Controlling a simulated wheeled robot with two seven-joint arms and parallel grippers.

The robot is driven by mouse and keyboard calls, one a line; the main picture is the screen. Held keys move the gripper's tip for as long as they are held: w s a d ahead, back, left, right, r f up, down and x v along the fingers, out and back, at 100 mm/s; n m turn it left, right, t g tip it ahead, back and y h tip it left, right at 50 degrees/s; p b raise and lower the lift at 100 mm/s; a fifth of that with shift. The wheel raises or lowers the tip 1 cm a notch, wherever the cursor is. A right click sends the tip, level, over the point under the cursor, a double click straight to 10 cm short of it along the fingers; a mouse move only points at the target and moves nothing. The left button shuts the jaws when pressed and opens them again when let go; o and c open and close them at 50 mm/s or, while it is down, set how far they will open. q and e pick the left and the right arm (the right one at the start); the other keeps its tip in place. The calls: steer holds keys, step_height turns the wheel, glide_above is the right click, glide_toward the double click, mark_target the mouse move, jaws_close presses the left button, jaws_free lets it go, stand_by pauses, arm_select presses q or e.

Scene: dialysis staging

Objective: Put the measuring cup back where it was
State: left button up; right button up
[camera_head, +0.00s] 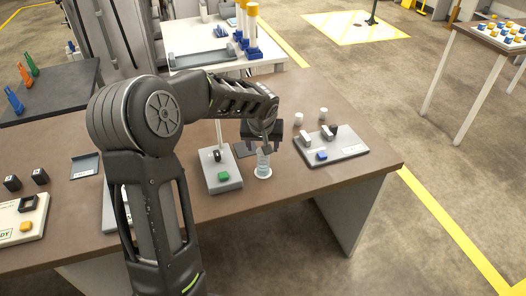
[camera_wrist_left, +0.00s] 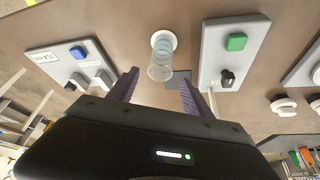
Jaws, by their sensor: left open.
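The measuring cup (camera_head: 263,160) is clear with bluish bands and stands upright on a white round disc (camera_head: 263,173) on the brown table. The cup also shows in the left wrist view (camera_wrist_left: 161,66), with the white disc (camera_wrist_left: 158,36) under its base. My left gripper (camera_head: 263,143) is above the cup in the head view. In the left wrist view its two dark fingers (camera_wrist_left: 158,78) are spread, with the cup's rim between and just beyond the tips. I see no finger touching the cup. My right gripper is not in view.
A grey panel with a green button (camera_head: 223,176) stands left of the cup. A grey panel with a blue button (camera_head: 321,156) and white blocks lies right. A dark square pad (camera_head: 244,149) lies behind. Two small white cylinders (camera_head: 298,118) stand farther back. The table's front edge is near.

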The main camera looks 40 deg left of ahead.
arm_select(q)
steer(key=v, duration=0.6)
steer(key=shift+r+b, duration=0.3)
steer(key=shift+r, duration=0.05)
steer(key=shift+s+d, duration=0.15)
steer(key=s+d+f+m+g+h, duration=0.1)
steer(key=s+d+f+m+h, duration=0.15)
steer(key=d+f, duration=0.95)
steer(key=s+d+f+m+g+h, duration=0.1)
steer(key=s+d+f+m+h, duration=0.2)
steer(key=d+f, duration=0.9)
steer(key=s+d+f, duration=0.4)
steer(key=s+f, duration=0.2)
steer(key=s, duration=0.3)
steer(key=s+d+f+g+h, duration=0.1)
steer(key=s+d+f, duration=0.4)
steer(key=s, duration=0.5)
steer(key=shift+s+f+n, duration=0.3)
steer(key=shift+f+n, duration=0.05)
steer(key=shift+f, duration=0.05)
